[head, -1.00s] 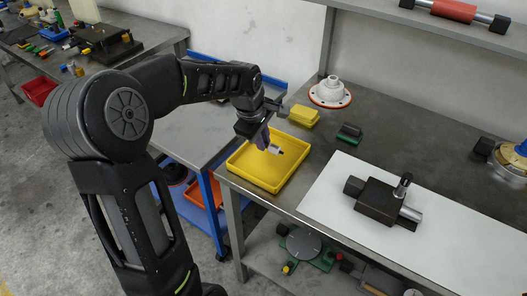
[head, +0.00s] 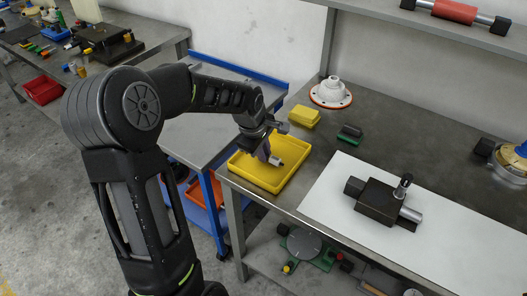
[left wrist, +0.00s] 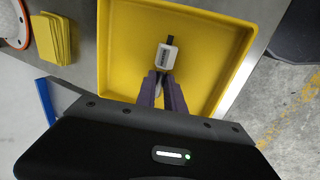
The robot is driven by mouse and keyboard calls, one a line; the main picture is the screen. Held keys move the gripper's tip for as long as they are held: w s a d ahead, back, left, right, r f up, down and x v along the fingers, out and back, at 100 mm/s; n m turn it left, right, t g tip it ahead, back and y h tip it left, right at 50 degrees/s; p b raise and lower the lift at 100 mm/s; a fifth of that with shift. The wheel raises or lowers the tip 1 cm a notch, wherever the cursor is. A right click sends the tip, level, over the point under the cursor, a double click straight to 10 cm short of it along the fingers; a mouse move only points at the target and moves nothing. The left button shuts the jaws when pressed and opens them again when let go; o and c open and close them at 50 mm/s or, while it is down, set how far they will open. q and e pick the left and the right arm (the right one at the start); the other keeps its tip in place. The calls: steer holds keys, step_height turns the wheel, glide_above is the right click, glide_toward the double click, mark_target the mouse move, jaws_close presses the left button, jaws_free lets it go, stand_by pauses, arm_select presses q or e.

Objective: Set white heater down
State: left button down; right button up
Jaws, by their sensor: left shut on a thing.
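The white heater (left wrist: 166,56) is a small white block with a dark tip. In the left wrist view it sits between the fingertips of my left gripper (left wrist: 163,77), over the floor of the yellow tray (left wrist: 115,45). In the head view the heater (head: 275,161) is at the fingertips of my left gripper (head: 265,153), inside the outline of the yellow tray (head: 258,179). My left gripper is shut on the heater. I cannot tell whether the heater touches the tray floor. My right gripper is not in view.
A yellow box (head: 304,116) and a white flanged part (head: 331,93) stand behind the tray. A small green and black block (head: 350,133) lies to the right. A dark press-like device (head: 378,201) rests on a white sheet (head: 325,195). The rest of the tray floor is clear.

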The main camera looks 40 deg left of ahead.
arm_select(q)
steer(key=shift+f, duration=0.25)
steer(key=c, duration=1.7)
jaws_free()
steer(key=shift+r, duration=0.1)
steer(key=v, duration=1.2)
steer(key=shift+r+b, duration=0.2)
steer(key=shift+b, duration=0.2)
steer(key=shift+a, duration=0.1)
